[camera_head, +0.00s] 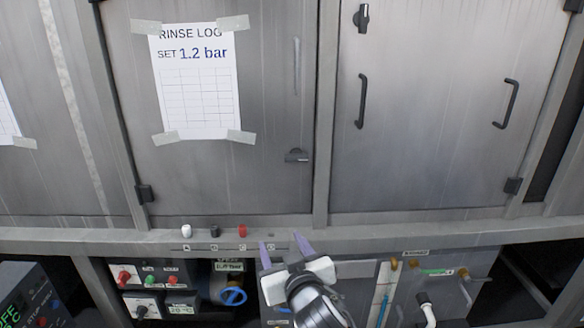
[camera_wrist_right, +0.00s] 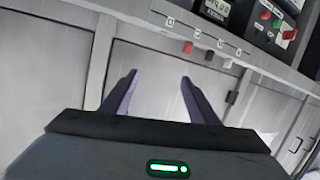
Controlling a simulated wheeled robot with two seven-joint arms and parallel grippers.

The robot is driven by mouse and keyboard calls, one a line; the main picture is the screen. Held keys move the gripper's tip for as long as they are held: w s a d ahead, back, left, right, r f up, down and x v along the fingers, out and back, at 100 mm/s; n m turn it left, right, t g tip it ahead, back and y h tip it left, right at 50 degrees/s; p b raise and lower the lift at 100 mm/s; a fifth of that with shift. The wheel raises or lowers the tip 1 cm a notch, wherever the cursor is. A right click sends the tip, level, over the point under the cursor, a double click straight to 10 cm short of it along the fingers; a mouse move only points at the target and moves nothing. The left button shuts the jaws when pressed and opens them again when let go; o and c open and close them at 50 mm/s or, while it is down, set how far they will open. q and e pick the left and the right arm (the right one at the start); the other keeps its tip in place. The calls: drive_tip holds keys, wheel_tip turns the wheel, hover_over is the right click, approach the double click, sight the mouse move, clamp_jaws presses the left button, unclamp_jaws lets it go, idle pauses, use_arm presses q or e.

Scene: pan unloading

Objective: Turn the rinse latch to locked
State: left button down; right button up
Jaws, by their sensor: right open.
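A small dark latch (camera_head: 296,155) sits on the lower right of the left steel door, beside the taped "RINSE LOG" sheet (camera_head: 196,85). Its handle looks roughly level; I cannot read any lock marking on it. Another dark latch (camera_head: 361,17) sits at the upper left of the right door. My right gripper (camera_head: 281,242) is open and empty, in front of the ledge below the left door and well below its latch. In the right wrist view its fingers (camera_wrist_right: 159,76) are apart with only grey panel behind them. My left gripper is not in view.
The ledge (camera_head: 400,234) carries white, black and red knobs, with the red knob (camera_head: 242,230) just left of my right gripper. Below are a blue valve wheel (camera_head: 233,296), a control panel (camera_head: 150,275) and pipes. The right door has two handles (camera_head: 361,101).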

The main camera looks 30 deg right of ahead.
sight(297, 159)
drive_tip(key=w+d+r+m+h, duration=0.2)
drive_tip(key=d+r+m+h, duration=0.3)
drive_tip(key=r, duration=0.8)
drive_tip(key=shift+n+t, duration=0.4)
drive_tip(key=shift+t, duration=0.1)
drive_tip(key=x, duration=1.1)
drive_tip(key=shift+s+d+r, duration=0.1)
drive_tip(key=shift+s+d, duration=0.1)
drive_tip(key=shift+d, duration=0.05)
drive_tip(key=c, duration=0.8)
